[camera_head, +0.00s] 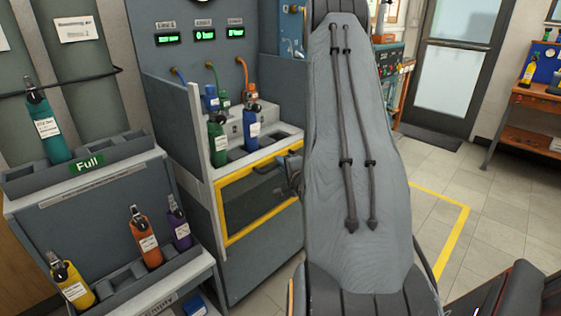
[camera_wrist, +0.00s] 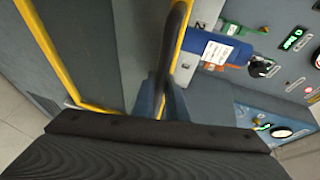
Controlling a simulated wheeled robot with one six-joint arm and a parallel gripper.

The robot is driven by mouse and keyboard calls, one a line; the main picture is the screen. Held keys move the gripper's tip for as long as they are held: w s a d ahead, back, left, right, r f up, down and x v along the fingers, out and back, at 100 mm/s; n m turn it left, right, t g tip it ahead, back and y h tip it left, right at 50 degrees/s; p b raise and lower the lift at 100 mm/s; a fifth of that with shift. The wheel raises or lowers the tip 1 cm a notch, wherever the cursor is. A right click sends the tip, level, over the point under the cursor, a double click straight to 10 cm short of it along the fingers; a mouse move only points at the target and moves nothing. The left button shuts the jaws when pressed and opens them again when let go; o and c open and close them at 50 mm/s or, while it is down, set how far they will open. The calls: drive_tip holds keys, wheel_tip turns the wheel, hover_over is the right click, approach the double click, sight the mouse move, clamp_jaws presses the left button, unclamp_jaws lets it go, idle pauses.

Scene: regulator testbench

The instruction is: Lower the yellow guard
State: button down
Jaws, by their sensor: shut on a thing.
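The yellow guard (camera_head: 221,213) is a yellow-framed dark see-through panel at the front of the grey testbench, below the cylinders standing there. In the wrist view its yellow frame (camera_wrist: 45,45) runs along the left and the top middle. My gripper (camera_head: 291,173) is at the guard's right side in the head view, partly hidden by my arm. In the wrist view my gripper (camera_wrist: 165,98) is shut on a dark bar by the yellow frame, seemingly the guard's handle (camera_wrist: 179,45). The exact contact is hard to see.
A green cylinder (camera_head: 217,143) and a blue cylinder (camera_head: 251,130) stand on the bench above the guard. A rack (camera_head: 90,190) with several cylinders is at the left. Tiled floor (camera_head: 480,215) is open at the right, before a door.

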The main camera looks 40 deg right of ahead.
drive_tip(key=c, duration=1.8)
unclamp_jaws()
drive_tip(key=shift+o, duration=0.2)
drive_tip(key=shift+s, duration=0.1)
drive_tip(key=v, duration=0.7)
drive_tip(key=shift+s+a+b, duration=0.2)
drive_tip(key=shift+s+b, duration=0.1)
